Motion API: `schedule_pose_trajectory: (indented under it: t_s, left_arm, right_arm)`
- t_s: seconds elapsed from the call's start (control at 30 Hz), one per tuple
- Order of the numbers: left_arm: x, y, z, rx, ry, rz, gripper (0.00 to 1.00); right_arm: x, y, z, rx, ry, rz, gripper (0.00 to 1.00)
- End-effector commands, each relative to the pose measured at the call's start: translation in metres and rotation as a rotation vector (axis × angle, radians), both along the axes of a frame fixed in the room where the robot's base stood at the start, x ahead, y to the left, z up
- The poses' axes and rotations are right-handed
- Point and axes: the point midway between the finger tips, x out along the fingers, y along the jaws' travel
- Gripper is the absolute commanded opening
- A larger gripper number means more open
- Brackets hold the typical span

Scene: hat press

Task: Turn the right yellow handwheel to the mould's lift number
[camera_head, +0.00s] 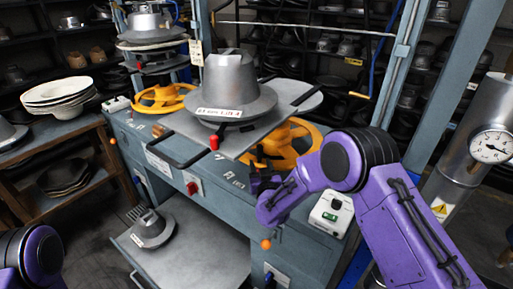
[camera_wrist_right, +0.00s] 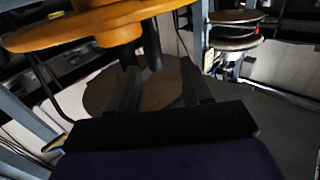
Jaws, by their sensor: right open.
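The right yellow handwheel (camera_head: 290,140) is partly hidden behind the plate (camera_head: 245,146) and my right arm. My right gripper (camera_head: 261,176) is just below and in front of its near rim. In the right wrist view the handwheel (camera_wrist_right: 75,27) fills the upper left, above and beyond the fingers. My right gripper (camera_wrist_right: 158,80) is open there, with nothing seen between its two dark fingers. The grey hat-shaped mould (camera_head: 236,88) sits on the plate; its white label (camera_head: 219,112) is too small to read surely. Only a purple part of my left arm shows, at lower left.
Another yellow handwheel (camera_head: 160,98) is at the left of the blue-grey press (camera_head: 205,178). A red-knobbed lever (camera_head: 214,142) stands by the plate. A white box with a green switch (camera_head: 331,213) is right of my gripper. A pressure gauge (camera_head: 491,146) is at far right.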

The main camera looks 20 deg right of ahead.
Motion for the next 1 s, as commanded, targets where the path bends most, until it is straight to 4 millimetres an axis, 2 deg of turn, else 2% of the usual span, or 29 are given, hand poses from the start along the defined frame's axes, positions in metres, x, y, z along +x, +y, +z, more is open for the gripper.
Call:
schedule_pose_trajectory:
  t_s: [0.03,0.2,0.4,0.77,0.87,0.9,0.93,1.0]
  left_arm:
    - [0.000,0.000,0.007,0.000,0.000,0.000,0.43]
    - [0.000,0.000,0.015,0.000,0.000,0.000,0.43]
    - [0.000,0.000,0.019,0.000,0.000,0.000,0.43]
    - [0.000,0.000,0.019,0.000,0.000,0.000,0.43]
    - [0.000,0.000,0.019,0.000,0.000,0.000,0.43]
    - [0.000,0.000,0.019,0.000,0.000,0.000,0.43]
    - [0.000,0.000,0.019,0.000,0.000,0.000,0.43]
    - [0.000,0.000,0.019,0.000,0.000,0.000,0.43]
  right_arm:
    - [0.010,-0.006,0.003,0.001,-0.001,-0.007,0.48]
    - [0.047,-0.015,0.002,0.000,-0.001,-0.012,0.48]
    - [0.074,-0.017,0.001,0.000,-0.001,-0.009,0.48]
    - [0.082,-0.016,0.000,0.000,0.000,-0.007,0.48]
    - [0.082,-0.016,0.000,0.000,0.000,-0.006,0.19]
    - [0.082,-0.016,0.000,0.000,0.000,-0.006,0.06]
    - [0.082,-0.016,0.000,0.000,0.000,-0.006,0.00]
    - [0.081,-0.016,0.000,0.000,0.000,-0.007,0.00]
